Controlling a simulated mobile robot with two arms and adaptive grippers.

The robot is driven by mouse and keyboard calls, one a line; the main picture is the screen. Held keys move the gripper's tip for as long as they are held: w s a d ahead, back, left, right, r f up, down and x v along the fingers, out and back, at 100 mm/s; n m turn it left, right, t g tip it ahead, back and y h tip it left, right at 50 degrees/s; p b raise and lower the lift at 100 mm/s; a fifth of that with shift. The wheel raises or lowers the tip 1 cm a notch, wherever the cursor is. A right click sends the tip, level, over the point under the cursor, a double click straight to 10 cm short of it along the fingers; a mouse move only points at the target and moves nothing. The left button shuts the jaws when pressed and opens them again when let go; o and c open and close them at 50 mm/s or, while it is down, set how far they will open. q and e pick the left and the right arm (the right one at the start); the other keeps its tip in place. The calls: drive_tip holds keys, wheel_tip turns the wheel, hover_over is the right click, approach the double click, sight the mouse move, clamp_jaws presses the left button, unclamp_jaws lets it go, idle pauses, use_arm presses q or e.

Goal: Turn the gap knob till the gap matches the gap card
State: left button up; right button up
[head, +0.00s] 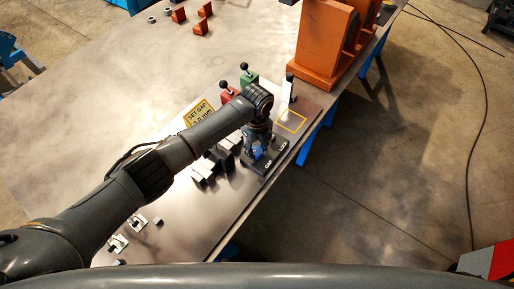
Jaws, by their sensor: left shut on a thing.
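The yellow gap card (199,110) stands on the metal table behind my left forearm. It reads "SET GAP" with a figure in mm below, whose first digit I cannot read surely. A dark plate with white "GAP" and "LOCK" labels (276,158) lies near the table's right edge. My left gripper (258,148) points down over this plate and is shut on a blue part at the "GAP" label, which looks like the gap knob (259,154). Fingers and wrist hide most of it. The gap itself cannot be made out. My right gripper is out of view.
Red (226,91) and green (248,75) blocks with black ball-topped levers stand just behind my wrist. An orange bracket (324,45) rises at the back right. A yellow outlined square (291,122) is empty. Small metal blocks (206,170) lie left of the plate. The table's far left is mostly clear.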

sight(257, 151)
use_arm(q)
drive_tip(key=shift+m, duration=0.9)
drive_tip(key=o, duration=1.1)
drive_tip(key=shift+o, duration=0.2)
wheel_tip(257, 151, up, 12)
